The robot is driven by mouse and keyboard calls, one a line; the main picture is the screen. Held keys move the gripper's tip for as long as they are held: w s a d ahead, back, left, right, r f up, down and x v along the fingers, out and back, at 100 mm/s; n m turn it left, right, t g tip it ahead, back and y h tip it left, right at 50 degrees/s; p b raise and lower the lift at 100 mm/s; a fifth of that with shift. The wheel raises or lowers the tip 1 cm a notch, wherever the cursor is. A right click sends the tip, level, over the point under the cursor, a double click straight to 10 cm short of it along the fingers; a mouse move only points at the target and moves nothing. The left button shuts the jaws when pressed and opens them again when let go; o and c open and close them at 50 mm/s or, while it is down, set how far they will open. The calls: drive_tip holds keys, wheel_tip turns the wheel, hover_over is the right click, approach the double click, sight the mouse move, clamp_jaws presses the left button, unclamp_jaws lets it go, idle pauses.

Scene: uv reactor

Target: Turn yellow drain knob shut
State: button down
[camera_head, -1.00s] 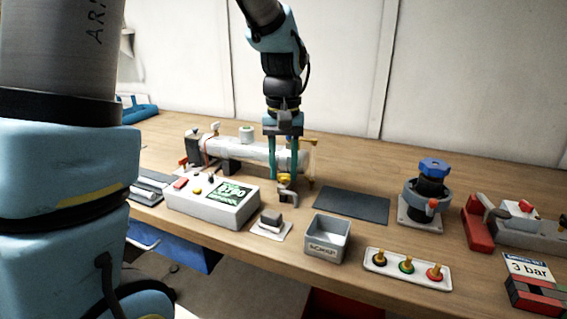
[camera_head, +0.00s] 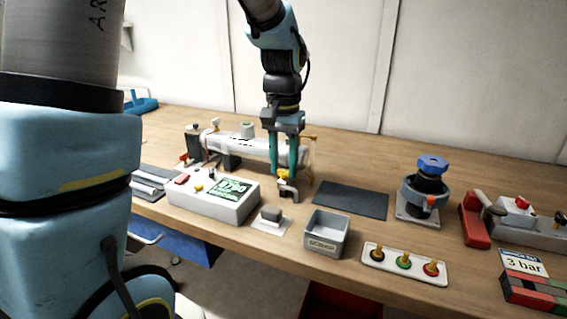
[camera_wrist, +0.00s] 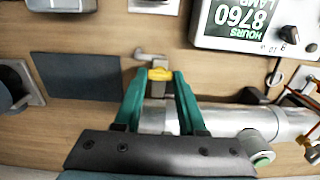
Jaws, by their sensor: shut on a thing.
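The yellow drain knob (camera_head: 283,175) sits on a small grey drain valve with a bent spout (camera_head: 289,195) at the front of the silvery reactor tube. My gripper (camera_head: 283,174) points down from above, its two green fingers on either side of the knob. In the wrist view the fingertips (camera_wrist: 160,75) close on the ends of the yellow knob (camera_wrist: 160,74), and the spout (camera_wrist: 150,56) shows beyond it. The knob's underside is hidden.
The reactor tube (camera_head: 250,148) lies right behind the valve. A lamp-hours control box (camera_head: 215,198) stands to the left, a grey bin (camera_head: 326,234) in front and a dark mat (camera_head: 350,199) to the right. A blue-topped device (camera_head: 430,190) stands further right.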

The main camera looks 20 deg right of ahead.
sight(284, 170)
drive_tip(key=c, duration=0.8)
unclamp_jaws()
drive_tip(key=shift+o, duration=0.2)
wheel_tip(284, 170, up, 11)
drive_tip(key=b, duration=0.1)
drive_tip(key=shift+f, duration=0.1)
